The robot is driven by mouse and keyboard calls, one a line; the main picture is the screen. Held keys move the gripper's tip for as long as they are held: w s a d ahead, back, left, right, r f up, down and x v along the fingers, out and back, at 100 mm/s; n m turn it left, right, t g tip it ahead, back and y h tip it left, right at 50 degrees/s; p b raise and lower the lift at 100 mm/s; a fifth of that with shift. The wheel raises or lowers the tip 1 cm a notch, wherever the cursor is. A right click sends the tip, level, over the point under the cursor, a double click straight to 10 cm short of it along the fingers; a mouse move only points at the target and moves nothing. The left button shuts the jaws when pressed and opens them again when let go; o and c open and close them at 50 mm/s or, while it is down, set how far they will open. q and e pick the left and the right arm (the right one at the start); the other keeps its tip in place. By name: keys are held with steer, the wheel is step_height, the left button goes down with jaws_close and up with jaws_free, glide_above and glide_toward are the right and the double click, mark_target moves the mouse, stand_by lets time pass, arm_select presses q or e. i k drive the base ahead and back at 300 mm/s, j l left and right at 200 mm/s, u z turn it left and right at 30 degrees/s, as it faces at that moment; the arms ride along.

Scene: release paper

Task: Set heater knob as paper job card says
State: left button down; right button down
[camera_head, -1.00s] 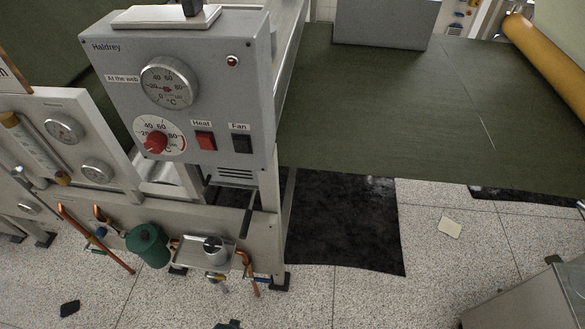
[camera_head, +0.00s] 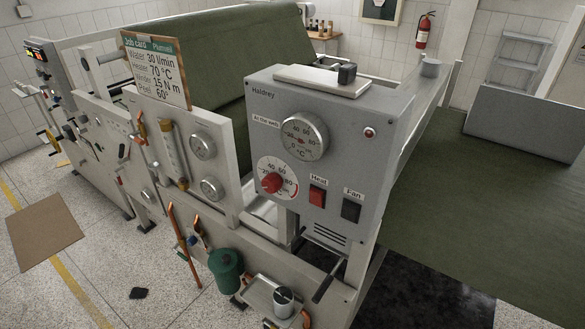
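The heater box (camera_head: 345,105), grey and labelled Haldrey, stands in the middle of the view. Its red heater knob (camera_head: 272,183) sits on a white dial at the lower left of the panel. Above it is a round °C gauge (camera_head: 304,137) labelled "At the web". A red Heat switch (camera_head: 317,196) and a dark Fan switch (camera_head: 351,210) are to the right of the knob. The paper job card (camera_head: 156,70) stands upper left and reads Water 30 l/min, Heater 70 °C, Winder 15 N m, Peel 60°. Neither gripper is in view.
A white panel with gauges (camera_head: 203,146) stands left of the box. A green canister (camera_head: 226,268) and a small tray (camera_head: 262,290) sit low in front. Green web (camera_head: 450,200) spreads to the right. Speckled floor lies open at lower left, with a brown mat (camera_head: 44,231).

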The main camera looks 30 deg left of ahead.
mark_target(272, 182)
steer(key=k+j+u, duration=0.15)
steer(key=j+u, duration=0.3)
steer(key=k+j+u, duration=0.1)
steer(key=j+u, duration=0.15)
steer(key=u, duration=0.2)
steer(key=j+u, duration=0.45)
